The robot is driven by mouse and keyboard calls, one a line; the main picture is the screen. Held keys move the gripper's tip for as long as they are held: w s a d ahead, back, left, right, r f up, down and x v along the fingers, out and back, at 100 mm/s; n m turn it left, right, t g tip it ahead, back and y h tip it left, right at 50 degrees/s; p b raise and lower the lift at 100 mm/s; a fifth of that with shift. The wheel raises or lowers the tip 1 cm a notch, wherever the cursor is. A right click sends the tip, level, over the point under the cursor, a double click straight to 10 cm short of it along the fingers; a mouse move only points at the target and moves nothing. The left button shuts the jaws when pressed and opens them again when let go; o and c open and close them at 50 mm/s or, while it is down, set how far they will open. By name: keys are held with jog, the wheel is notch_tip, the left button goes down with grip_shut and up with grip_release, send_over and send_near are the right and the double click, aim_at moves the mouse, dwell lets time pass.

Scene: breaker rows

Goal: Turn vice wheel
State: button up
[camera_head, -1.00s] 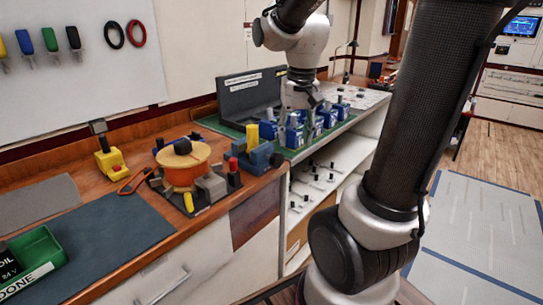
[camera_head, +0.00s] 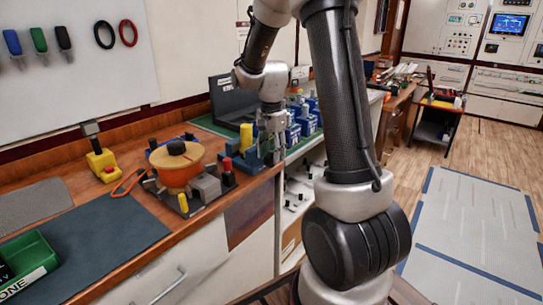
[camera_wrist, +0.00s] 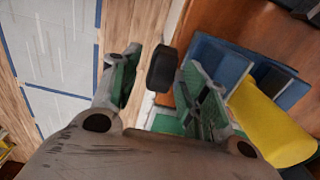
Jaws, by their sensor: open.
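The blue vice (camera_head: 243,163) stands at the right front edge of the wooden bench, with a yellow cylinder (camera_head: 246,138) in it. The cylinder (camera_wrist: 268,122) and blue vice parts (camera_wrist: 218,62) fill the right of the wrist view. A black wheel (camera_wrist: 162,69), seen nearly edge-on, shows between the two fingers. My gripper (camera_head: 268,146) points down at the vice's right end and covers the wheel in the head view. In the wrist view my gripper (camera_wrist: 160,80) is open, one finger on each side of the wheel. I cannot tell whether either finger touches it.
An orange spool fixture (camera_head: 178,168) stands left of the vice, with a red-topped post (camera_head: 228,174) between them. Blue breakers (camera_head: 305,118) and a dark open case (camera_head: 235,95) lie behind. A green bin (camera_head: 30,258) sits at front left. Floor right of the bench is clear.

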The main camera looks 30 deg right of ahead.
jog(key=shift+f, duration=0.75)
grip_shut()
jog(key=shift+d, duration=0.1)
jog(key=shift+y, duration=0.3)
grip_release()
